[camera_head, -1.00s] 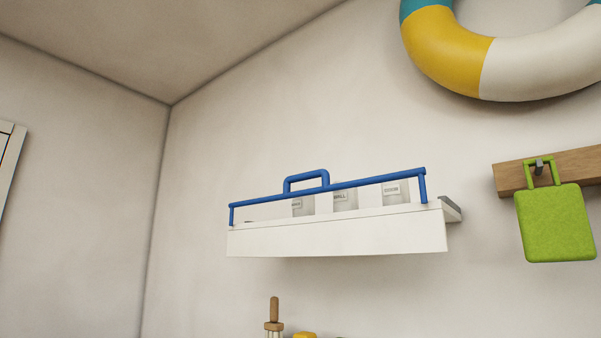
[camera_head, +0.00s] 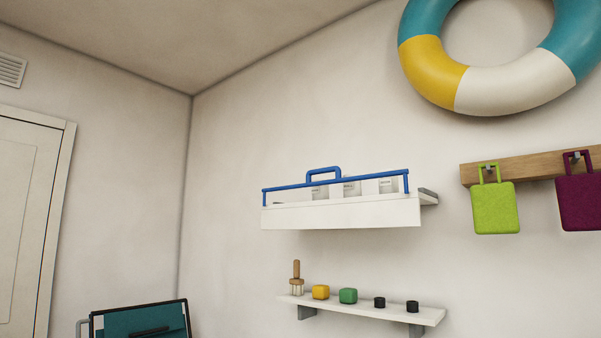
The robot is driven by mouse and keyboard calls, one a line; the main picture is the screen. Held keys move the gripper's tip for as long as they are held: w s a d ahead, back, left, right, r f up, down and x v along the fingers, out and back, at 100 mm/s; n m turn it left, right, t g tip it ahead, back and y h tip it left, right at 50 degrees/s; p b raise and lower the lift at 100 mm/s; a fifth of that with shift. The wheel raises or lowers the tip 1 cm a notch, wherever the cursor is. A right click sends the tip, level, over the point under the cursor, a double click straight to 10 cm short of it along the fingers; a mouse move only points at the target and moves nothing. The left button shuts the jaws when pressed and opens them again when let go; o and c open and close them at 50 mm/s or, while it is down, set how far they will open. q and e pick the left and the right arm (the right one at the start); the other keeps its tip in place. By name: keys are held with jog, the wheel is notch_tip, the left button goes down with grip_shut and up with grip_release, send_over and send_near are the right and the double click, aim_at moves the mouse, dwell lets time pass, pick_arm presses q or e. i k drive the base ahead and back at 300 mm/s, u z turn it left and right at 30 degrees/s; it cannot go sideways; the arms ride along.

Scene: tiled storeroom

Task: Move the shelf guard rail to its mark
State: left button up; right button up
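The blue shelf guard rail (camera_head: 337,183), with a raised handle loop at its middle, runs along the front of a white wall shelf (camera_head: 342,215). Its end posts stand at the shelf's front edge. Several pale labelled containers (camera_head: 351,189) stand behind the rail, partly hidden by it. I see no mark for the rail; the shelf's top is mostly hidden from this low angle. Neither of my grippers is in view.
A ring buoy (camera_head: 510,92) and a hook board with green (camera_head: 496,208) and purple bags (camera_head: 579,203) are at right. A door (camera_head: 20,220) is at left.

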aim_at(309, 183)
jog(key=u, duration=0.4)
jog(key=i, duration=1.3)
jog(key=z, duration=0.5)
